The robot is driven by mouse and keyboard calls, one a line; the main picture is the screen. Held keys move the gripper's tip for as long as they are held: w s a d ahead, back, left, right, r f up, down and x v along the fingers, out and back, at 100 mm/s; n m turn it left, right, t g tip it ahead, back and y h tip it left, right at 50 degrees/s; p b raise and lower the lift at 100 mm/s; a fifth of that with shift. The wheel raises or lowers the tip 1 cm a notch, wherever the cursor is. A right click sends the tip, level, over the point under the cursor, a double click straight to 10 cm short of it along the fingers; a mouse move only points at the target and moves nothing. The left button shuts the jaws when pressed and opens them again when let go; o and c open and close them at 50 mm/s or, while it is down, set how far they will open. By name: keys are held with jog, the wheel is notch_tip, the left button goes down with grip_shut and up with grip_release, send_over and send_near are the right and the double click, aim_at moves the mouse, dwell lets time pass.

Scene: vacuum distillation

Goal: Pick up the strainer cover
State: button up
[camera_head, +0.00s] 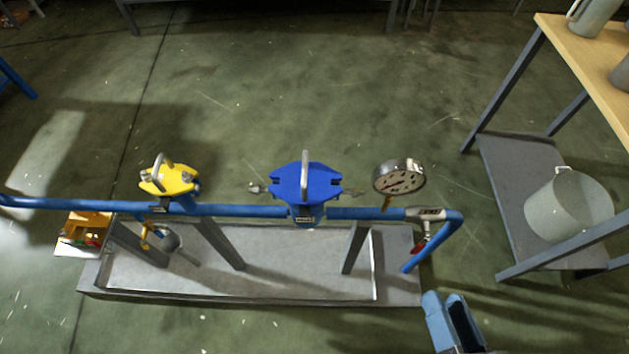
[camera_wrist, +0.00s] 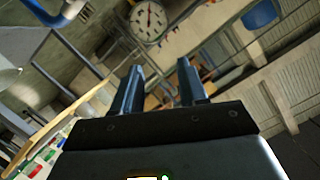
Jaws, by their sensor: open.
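A blue lobed cover (camera_head: 325,184) with an upright grey handle sits on a fitting at the middle of the blue pipe. A smaller yellow cover (camera_head: 178,183), also with a grey handle, sits on the pipe further left. The frames do not show which one is the strainer cover. My gripper (camera_head: 444,298) is open and empty at the lower right of the head view, apart from both covers and to the right of the stand. Its two fingers also show in the wrist view (camera_wrist: 160,70), pointing away with nothing between them.
A pressure gauge (camera_head: 399,177) rises from the pipe right of the blue cover. The pipe (camera_head: 367,213) bends down at its right end, near my gripper. A grey base (camera_head: 240,276) lies under it. A table (camera_head: 588,58) with a bucket (camera_head: 568,207) on its lower shelf stands right.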

jog(key=w+a+f+m+y+b, duration=0.2)
jog(key=w+a+f, duration=0.15)
jog(key=w, duration=0.25)
jog(key=w+a+f+m+y+b, duration=0.1)
jog(key=w+a+f, duration=0.1)
jog(key=w+a, duration=0.3)
jog(key=m+y+b, duration=0.1)
jog(key=m+y, duration=0.1)
jog(key=y, duration=0.2)
send_near(305, 168)
jog(key=x, duration=0.4)
jog(key=shift+f+p+x, duration=0.2)
jog(key=shift+p+x, duration=0.1)
jog(key=shift+x, duration=1.2)
jog(key=shift+f+p+x, duration=0.15)
jog(key=shift+p+x, duration=0.1)
jog(key=shift+x, duration=1.25)
jog(key=shift+s+a, duration=0.1)
grip_shut()
jog(key=shift+r, duration=0.15)
